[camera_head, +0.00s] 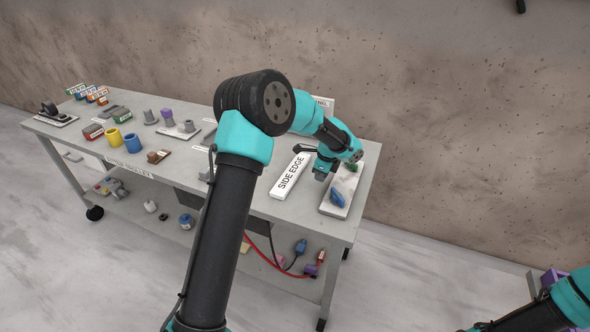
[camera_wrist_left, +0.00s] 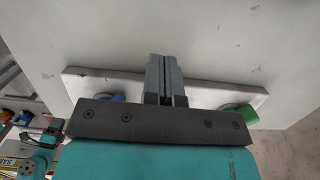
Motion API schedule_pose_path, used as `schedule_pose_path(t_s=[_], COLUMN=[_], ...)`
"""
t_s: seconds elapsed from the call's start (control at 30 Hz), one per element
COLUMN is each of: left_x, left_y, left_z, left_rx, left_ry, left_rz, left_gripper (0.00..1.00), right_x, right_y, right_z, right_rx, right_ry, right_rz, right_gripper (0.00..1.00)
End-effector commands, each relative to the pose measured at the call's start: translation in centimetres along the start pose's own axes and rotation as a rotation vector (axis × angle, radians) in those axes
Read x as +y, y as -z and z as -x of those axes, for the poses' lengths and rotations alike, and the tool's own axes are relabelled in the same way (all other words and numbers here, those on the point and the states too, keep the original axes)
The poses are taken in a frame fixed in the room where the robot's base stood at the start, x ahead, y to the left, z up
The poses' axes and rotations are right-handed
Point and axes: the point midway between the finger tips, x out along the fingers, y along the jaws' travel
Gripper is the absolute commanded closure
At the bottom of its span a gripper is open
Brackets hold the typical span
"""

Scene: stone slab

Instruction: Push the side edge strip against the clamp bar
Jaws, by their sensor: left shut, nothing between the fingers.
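A long white strip lettered SIDE EDGE (camera_head: 291,176) lies on the bench's right part. To its right is a pale slab (camera_head: 334,207) with a blue piece (camera_head: 337,198) at its near end and a green piece (camera_head: 352,167) at its far end. My left gripper (camera_head: 321,174) is shut and empty, over the slab's left side. In the left wrist view its fingers (camera_wrist_left: 165,80) are together above the slab (camera_wrist_left: 90,83), between the blue piece (camera_wrist_left: 117,97) and the green piece (camera_wrist_left: 245,114). I cannot tell which part is the clamp bar. My right gripper is out of view.
My left arm hides the bench's middle. Yellow (camera_head: 114,137) and blue (camera_head: 132,143) cups and small blocks stand on the left part. A partly hidden sign (camera_head: 322,103) stands behind my arm. Cables (camera_head: 275,263) hang below the bench top near its right end.

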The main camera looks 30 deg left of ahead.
Motion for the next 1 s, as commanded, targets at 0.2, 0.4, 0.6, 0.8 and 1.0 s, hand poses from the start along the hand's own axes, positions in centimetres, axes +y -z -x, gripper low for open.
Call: schedule_pose_path(t_s=[0.2,0.4,0.6,0.8,1.0], left_x=[0.0,0.0,0.0,0.1,0.1], left_y=[-1.5,-4.3,-7.7,-10.9,-11.6], left_z=[-0.2,-0.8,-1.3,-1.9,-3.2], left_rx=[0.001,0.001,0.001,0.001,0.002], left_ry=[0.000,-0.001,0.000,0.000,-0.002], left_rz=[0.005,0.006,0.007,0.006,0.002], left_gripper=[1.00,1.00,1.00,1.00,1.00], right_x=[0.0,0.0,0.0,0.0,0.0], right_y=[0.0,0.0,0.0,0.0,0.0], right_z=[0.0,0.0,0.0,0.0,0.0], right_rx=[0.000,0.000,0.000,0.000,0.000], right_ry=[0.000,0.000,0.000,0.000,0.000], right_rz=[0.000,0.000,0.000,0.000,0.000], right_gripper=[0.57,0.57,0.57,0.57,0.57])
